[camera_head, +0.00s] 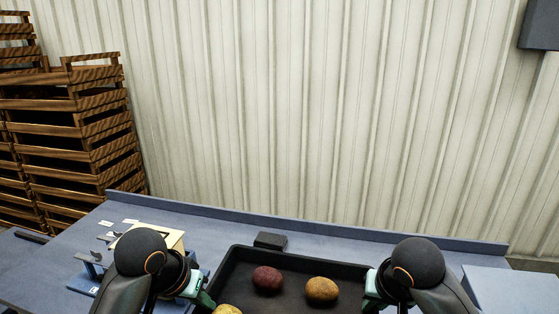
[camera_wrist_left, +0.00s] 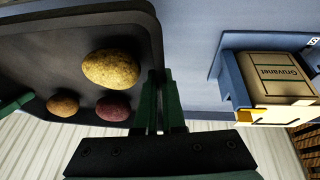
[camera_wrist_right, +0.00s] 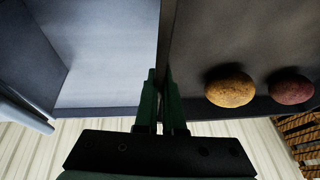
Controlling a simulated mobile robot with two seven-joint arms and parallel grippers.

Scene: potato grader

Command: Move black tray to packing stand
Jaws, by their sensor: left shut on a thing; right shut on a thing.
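The black tray (camera_head: 291,261) is at the bottom middle of the head view, over the blue bench. It holds a red potato (camera_head: 267,279), a brown-yellow potato (camera_head: 321,290) and a yellow potato (camera_head: 227,309). My left gripper (camera_head: 205,298) is shut on the tray's left rim; the left wrist view shows its fingers (camera_wrist_left: 160,105) on that rim. My right gripper (camera_head: 370,297) is shut on the right rim, and its fingers (camera_wrist_right: 161,100) show in the right wrist view. The tray's near side is cut off in the head view. I cannot tell whether the tray touches the bench.
The blue bench (camera_head: 340,238) has a raised back edge along a corrugated wall. A small dark block (camera_head: 270,241) lies just behind the tray. A labelled box in a blue holder (camera_wrist_left: 275,78) stands left of the tray. A pale blue surface (camera_head: 515,288) is at right. Wooden crates (camera_head: 75,140) are stacked at left.

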